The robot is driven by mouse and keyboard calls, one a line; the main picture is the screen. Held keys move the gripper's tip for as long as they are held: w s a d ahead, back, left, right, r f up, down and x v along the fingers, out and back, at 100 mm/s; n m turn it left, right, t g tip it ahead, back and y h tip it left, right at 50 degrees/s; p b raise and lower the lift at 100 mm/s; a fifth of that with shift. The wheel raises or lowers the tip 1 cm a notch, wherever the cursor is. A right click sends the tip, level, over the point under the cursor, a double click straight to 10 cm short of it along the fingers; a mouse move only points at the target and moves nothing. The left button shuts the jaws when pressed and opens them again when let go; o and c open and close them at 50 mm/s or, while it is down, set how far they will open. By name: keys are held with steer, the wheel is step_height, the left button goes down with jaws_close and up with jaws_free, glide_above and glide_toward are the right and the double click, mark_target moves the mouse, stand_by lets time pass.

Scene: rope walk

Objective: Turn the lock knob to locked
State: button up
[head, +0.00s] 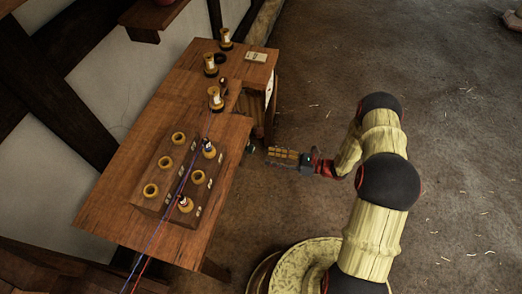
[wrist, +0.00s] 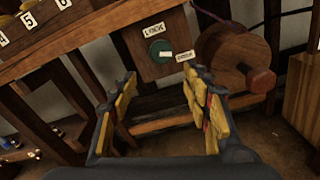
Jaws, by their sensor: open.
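The lock knob (wrist: 158,48) is a round dark green disc on a wooden plate in the wrist view. Its white pointer points right, towards a small label (wrist: 184,56) too small to read surely. A label reading LOCK (wrist: 154,29) sits above the knob. In the head view the knob (head: 250,148) shows as a small green spot at the table's right side. My gripper (wrist: 160,100) is open and empty, its yellow-padded fingers apart and below the knob in the wrist picture. In the head view my gripper (head: 284,156) is right of the knob, apart from it.
A wooden drum (wrist: 235,55) with a handle is close right of the knob. The table (head: 110,205) bears a block (head: 160,190) with several yellow rings and bobbins, and red and blue strands cross it. Open floor (head: 450,150) lies to the right.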

mark_target(249, 149)
steer(key=r+b+x, duration=0.1)
steer(key=x, duration=0.7)
steer(key=shift+w+m, duration=0.3)
steer(key=shift+m, duration=0.1)
steer(key=shift+d+r, duration=0.1)
steer(key=shift+r, duration=0.05)
steer(key=shift+c, duration=0.8)
steer(key=c, duration=0.9)
steer(key=shift+c, duration=0.3)
